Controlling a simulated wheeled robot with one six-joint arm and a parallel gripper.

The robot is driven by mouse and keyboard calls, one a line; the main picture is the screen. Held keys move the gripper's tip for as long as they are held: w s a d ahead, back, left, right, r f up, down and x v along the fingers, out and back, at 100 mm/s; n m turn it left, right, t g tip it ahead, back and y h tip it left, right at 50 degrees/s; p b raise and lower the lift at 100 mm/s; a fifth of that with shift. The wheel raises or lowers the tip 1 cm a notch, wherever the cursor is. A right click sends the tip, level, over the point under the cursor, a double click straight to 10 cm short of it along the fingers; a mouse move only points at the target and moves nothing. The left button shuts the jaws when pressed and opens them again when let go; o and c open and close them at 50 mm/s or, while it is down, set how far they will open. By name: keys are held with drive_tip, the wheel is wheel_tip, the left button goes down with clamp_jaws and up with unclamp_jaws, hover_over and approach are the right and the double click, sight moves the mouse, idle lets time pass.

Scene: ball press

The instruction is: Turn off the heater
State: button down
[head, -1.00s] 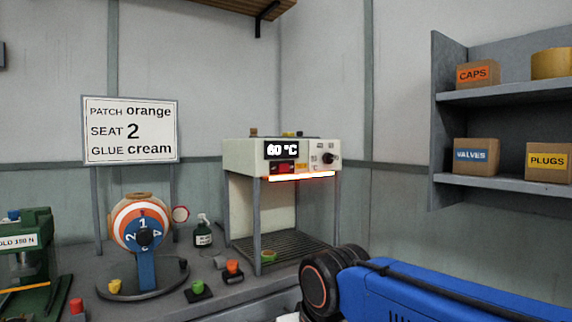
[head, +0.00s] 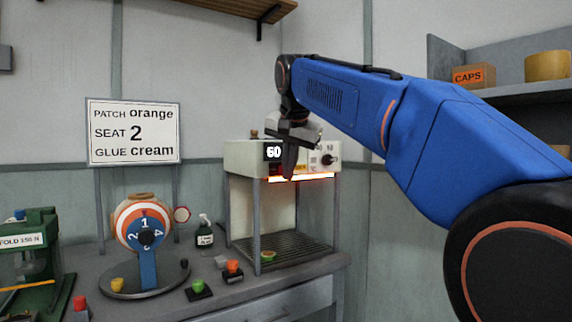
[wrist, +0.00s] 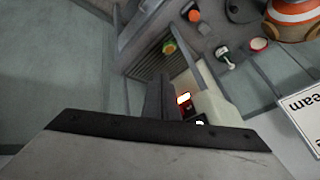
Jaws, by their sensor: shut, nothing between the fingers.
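The heater (head: 240,158) is a cream box on grey posts at the back of the bench. Its display (head: 273,152) shows 60, partly covered by my gripper. A bar under its front glows orange-white (head: 310,178). A dial (head: 327,160) is on the right of its panel. The red switch below the display is mostly hidden behind my gripper in the head view; a red patch (wrist: 187,110) shows beside the glow in the wrist view. My gripper (head: 289,176) is shut and empty, pointing down in front of the panel. Its finger shows in the wrist view (wrist: 158,98); contact cannot be told.
A small green and orange piece (head: 268,257) lies on the rack (head: 295,246) under the heater. A striped ball (head: 146,222) on a stand, a spray bottle (head: 205,232) and coloured knobs stand to the left. A sign (head: 133,132) is behind the ball.

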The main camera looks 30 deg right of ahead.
drive_tip(key=w+d+r+m, duration=0.3)
drive_tip(key=w+d+r, duration=0.1)
drive_tip(key=r, duration=0.4)
drive_tip(key=shift+w+d+r+m+h, duration=0.2)
drive_tip(key=shift+d+r+m+h, duration=0.1)
drive_tip(key=shift+d+h, duration=0.1)
drive_tip(key=w+d+f, duration=0.2)
drive_tip(key=w+f, duration=0.6)
drive_tip(key=w, duration=0.1)
drive_tip(key=shift+w, duration=0.15)
drive_tip(key=shift+a, duration=0.1)
